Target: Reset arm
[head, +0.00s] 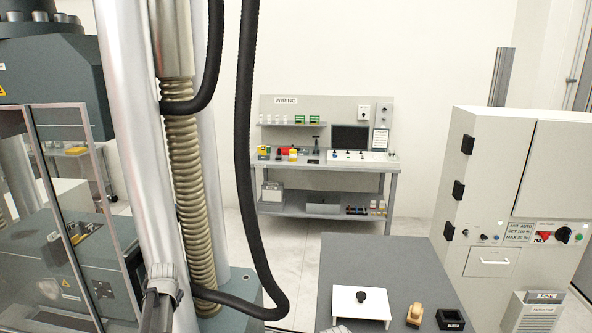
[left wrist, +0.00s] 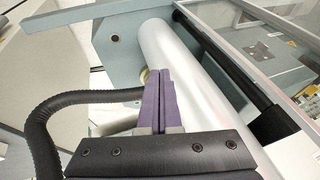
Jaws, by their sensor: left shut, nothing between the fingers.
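My left gripper (left wrist: 157,76) shows in the left wrist view with its two purple fingers pressed together and nothing between them. It points toward a thick silver column (left wrist: 185,75) of the testing machine, close to it; I cannot tell whether they touch. A black corrugated hose (left wrist: 45,125) curves past on the left of the fingers. In the head view the silver column (head: 140,130) stands at left, and a dark arm part with a grey end reaches up in front of it at the bottom. My right gripper is in neither view.
A glazed guard door (head: 70,200) stands open-framed at left. Black hoses (head: 245,150) hang beside the bellows (head: 180,150). A grey table (head: 395,270) holds a white plate (head: 360,303) and small blocks. A white cabinet (head: 490,190) stands right; a wiring bench (head: 325,170) is behind.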

